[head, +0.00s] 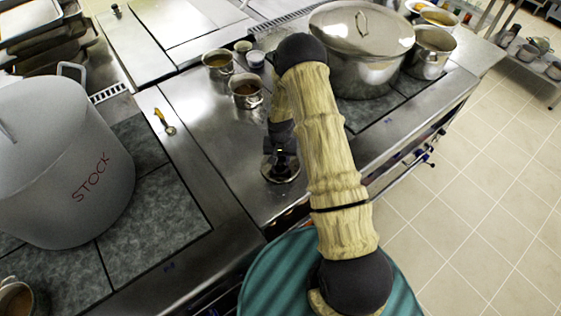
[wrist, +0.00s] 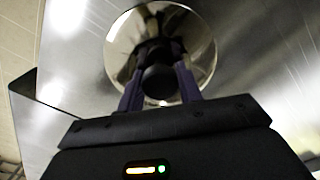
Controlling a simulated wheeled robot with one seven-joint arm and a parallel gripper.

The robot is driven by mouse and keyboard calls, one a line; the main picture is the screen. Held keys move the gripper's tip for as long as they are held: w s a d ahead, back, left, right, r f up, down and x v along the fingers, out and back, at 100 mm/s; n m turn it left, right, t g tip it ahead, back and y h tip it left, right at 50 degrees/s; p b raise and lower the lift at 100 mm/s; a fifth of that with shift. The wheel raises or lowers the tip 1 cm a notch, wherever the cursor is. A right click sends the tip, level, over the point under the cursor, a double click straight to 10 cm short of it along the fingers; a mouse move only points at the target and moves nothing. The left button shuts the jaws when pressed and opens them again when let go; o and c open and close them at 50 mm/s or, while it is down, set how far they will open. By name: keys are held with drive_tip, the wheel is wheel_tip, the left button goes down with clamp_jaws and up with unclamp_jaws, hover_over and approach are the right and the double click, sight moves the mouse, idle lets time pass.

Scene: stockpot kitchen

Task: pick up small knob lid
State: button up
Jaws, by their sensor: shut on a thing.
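The small knob lid (wrist: 196,34) is a round, shiny metal disc with a dark knob (wrist: 158,82), seen from above in the wrist view. My gripper (wrist: 158,72) has its two fingers on either side of the knob and is shut on it. In the head view the lid (head: 280,174) shows at the front edge of the steel counter, below my gripper (head: 281,155). I cannot tell whether the lid still touches the counter. My arm hides part of the area beside it.
A large pot with a lid (head: 362,28) stands behind my arm on the right. Small metal pots (head: 246,98) stand at the back of the counter. A big grey stockpot (head: 70,150) is at the left.

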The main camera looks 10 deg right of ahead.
sight(280, 158)
wheel_tip(280, 158, up, 10)
drive_tip(key=b, duration=0.3)
idle(0.7)
drive_tip(key=s+f+n, duration=0.1)
drive_tip(key=s, duration=0.1)
drive_tip(key=s+f+n, duration=0.2)
drive_tip(key=shift+s+f, duration=0.25)
drive_tip(key=shift+s, duration=0.05)
